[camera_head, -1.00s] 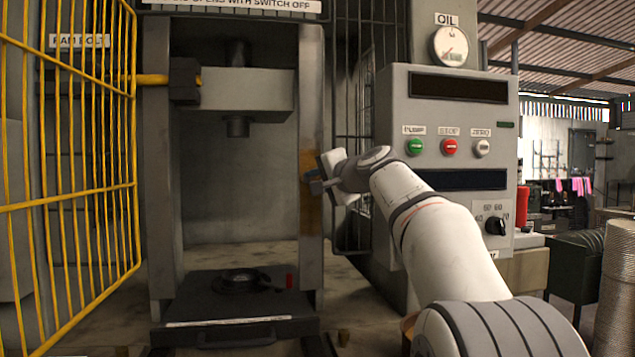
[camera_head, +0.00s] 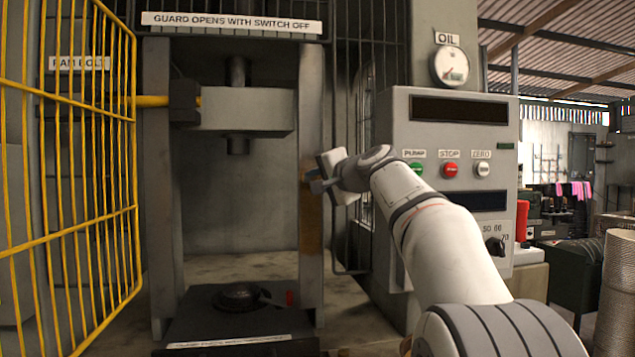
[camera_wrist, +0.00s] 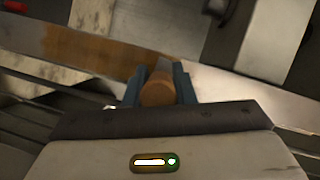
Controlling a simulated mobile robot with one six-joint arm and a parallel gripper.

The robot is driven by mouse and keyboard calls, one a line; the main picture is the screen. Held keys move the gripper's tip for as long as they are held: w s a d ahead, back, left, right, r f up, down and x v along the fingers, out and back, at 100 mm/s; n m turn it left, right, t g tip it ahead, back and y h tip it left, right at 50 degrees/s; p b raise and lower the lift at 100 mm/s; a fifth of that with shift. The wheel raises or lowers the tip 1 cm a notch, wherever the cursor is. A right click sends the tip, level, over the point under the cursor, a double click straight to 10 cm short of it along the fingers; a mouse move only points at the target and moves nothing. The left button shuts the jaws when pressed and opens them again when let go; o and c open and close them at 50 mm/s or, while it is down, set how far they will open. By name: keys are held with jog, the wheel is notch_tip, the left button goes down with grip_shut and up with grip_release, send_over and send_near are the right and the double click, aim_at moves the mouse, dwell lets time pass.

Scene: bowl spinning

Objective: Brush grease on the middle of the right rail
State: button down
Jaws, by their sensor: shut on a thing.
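The right rail (camera_head: 312,110) is the grey upright on the right side of the press frame. A brown-amber grease smear (camera_head: 311,225) runs down its face from about gripper height to well below. In the wrist view the rail (camera_wrist: 215,82) crosses the picture, with the smear (camera_wrist: 100,48) left of the brush. My gripper (camera_head: 318,184) is at the rail, about mid-height. In the wrist view my gripper (camera_wrist: 158,84) is shut on a brush with a round wooden handle (camera_wrist: 157,91). The brush end lies over the rail; its exact contact is hard to see.
The yellow mesh guard (camera_head: 70,175) stands open at the left. The press ram (camera_head: 238,110) hangs above a dark bowl (camera_head: 240,296) on the base plate. The control box (camera_head: 450,145) with buttons stands right of the rail, close to my arm. Dark bars (camera_head: 345,130) stand behind.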

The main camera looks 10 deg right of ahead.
jog(key=shift+r+p, duration=2)
jog(key=shift+r, duration=0.45)
jog(key=shift+f, duration=0.1)
jog(key=shift+s+f+b, duration=0.15)
jog(key=shift+f+b, duration=0.05)
jog(key=shift+b, duration=0.2)
jog(key=s+b, duration=0.3)
jog(key=s, duration=0.5)
jog(key=shift+s+b, duration=0.25)
jog(key=shift+b, duration=0.15)
jog(key=shift+w+r, duration=0.15)
jog(key=shift+r, duration=0.05)
jog(key=shift+w+p, duration=1.6)
jog(key=shift+w, duration=1.7)
jog(key=shift+w+p, duration=0.5)
jog(key=shift+w, duration=0.45)
